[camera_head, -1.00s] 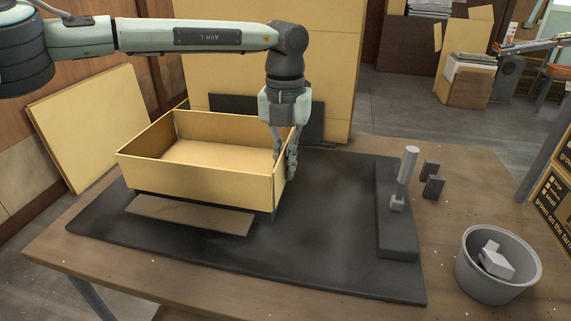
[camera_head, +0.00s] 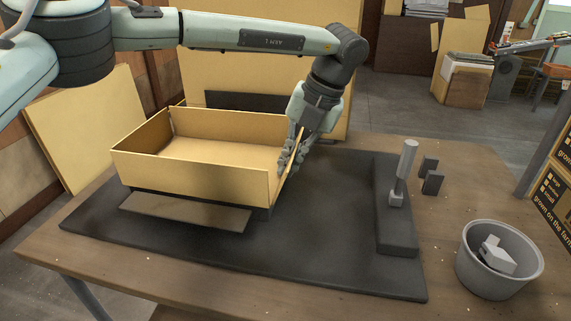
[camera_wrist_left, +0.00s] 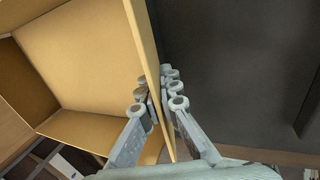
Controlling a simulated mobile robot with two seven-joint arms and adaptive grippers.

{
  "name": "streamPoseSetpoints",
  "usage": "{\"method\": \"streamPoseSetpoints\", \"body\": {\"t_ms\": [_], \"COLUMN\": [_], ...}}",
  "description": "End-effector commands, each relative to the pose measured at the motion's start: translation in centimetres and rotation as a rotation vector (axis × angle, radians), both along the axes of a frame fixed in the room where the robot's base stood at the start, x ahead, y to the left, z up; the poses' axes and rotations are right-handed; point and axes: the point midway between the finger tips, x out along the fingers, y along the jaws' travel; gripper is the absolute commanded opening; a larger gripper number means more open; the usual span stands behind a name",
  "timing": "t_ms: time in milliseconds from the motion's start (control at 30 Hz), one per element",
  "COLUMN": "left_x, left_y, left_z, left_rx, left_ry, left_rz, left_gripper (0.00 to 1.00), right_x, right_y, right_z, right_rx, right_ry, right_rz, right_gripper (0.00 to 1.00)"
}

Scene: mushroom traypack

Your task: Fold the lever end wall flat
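A tan open-topped cardboard tray (camera_head: 195,178) stands on the dark mat at the left. Its end wall on the lever side (camera_head: 283,186) leans outward to the right, its top edge apart from the front wall. The wall's edge runs down the middle of the left wrist view (camera_wrist_left: 145,50). My left gripper (camera_head: 286,164) is shut on this wall, with fingers on both faces in the left wrist view (camera_wrist_left: 158,97). The grey lever (camera_head: 405,162) stands tilted on a dark block at the right. My right gripper is out of view.
A brown flap or strip (camera_head: 185,212) juts out below the tray's front. A grey tub (camera_head: 474,270) with pale pieces stands at the front right. Two small dark blocks (camera_head: 432,183) sit by the lever. The mat (camera_head: 310,235) between tray and lever block is clear.

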Motion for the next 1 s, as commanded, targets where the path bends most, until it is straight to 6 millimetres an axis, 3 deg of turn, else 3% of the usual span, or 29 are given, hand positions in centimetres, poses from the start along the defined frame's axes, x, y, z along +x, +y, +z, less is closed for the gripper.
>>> {"method": "streamPoseSetpoints", "body": {"t_ms": [400,1000], "left_x": [-0.1,-0.1], "left_y": [-0.8,-0.8], "left_z": [-0.4,-0.4], "left_rx": [0.219,0.259], "left_ry": [-0.047,-0.056], "left_rz": [0.000,-0.001], "left_gripper": [0.00,0.00], "right_x": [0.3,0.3], "right_y": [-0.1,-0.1], "right_z": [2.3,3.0], "right_rx": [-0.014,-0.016], "right_ry": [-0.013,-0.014], "right_rz": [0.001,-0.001], "right_gripper": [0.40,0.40]}}
